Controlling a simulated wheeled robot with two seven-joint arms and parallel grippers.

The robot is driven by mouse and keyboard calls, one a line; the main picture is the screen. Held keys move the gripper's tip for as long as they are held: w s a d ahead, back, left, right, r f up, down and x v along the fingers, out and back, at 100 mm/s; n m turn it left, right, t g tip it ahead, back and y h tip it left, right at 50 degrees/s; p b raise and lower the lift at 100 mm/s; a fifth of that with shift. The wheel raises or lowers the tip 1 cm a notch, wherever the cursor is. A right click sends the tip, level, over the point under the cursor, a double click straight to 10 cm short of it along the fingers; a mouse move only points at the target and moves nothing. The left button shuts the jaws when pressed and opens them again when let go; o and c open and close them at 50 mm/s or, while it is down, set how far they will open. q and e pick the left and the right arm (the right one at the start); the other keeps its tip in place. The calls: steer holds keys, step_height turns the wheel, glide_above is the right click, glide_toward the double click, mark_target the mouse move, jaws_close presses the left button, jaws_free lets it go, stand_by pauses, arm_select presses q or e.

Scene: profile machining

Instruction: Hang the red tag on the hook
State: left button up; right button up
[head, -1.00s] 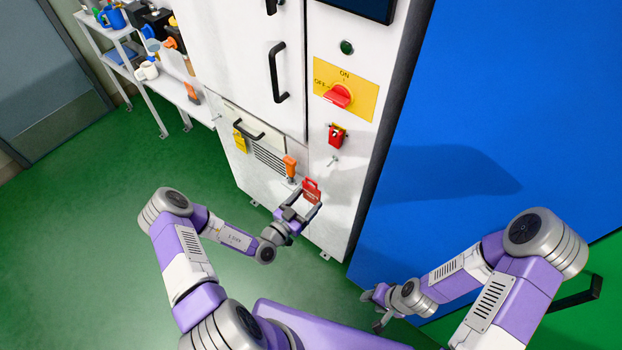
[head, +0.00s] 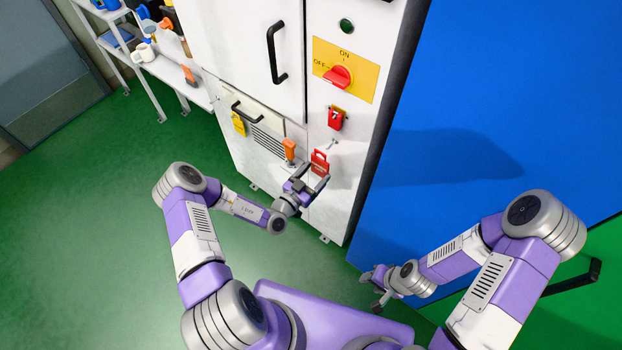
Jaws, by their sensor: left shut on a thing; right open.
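The red tag (head: 320,160) is upright in front of the white cabinet's lower right front. My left gripper (head: 315,174) is shut on it and holds it by its lower part. A small metal hook (head: 332,144) sticks out of the cabinet just above and slightly right of the tag. The tag looks close below the hook and apart from it; the depth between them is hard to tell. My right gripper (head: 371,289) is open and empty, low in front of the blue panel.
On the white cabinet (head: 225,60) are a red lock-like item (head: 337,118), a yellow switch plate (head: 345,70), an orange-handled part (head: 289,150) and a yellow tag (head: 239,124). A shelf (head: 175,75) with tools stands at the left. The green floor is clear.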

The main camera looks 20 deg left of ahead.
mark_target(319, 170)
arm_select(q)
steer(key=shift+b+x, duration=0.9)
steer(key=shift+x, duration=1.15)
steer(key=shift+w+d+f+b, duration=0.2)
steer(key=shift+w+f+b, duration=0.3)
steer(key=shift+w+f, duration=0.2)
steer(key=shift+s, duration=0.1)
steer(key=o, duration=1)
steer(key=shift+c, duration=0.2)
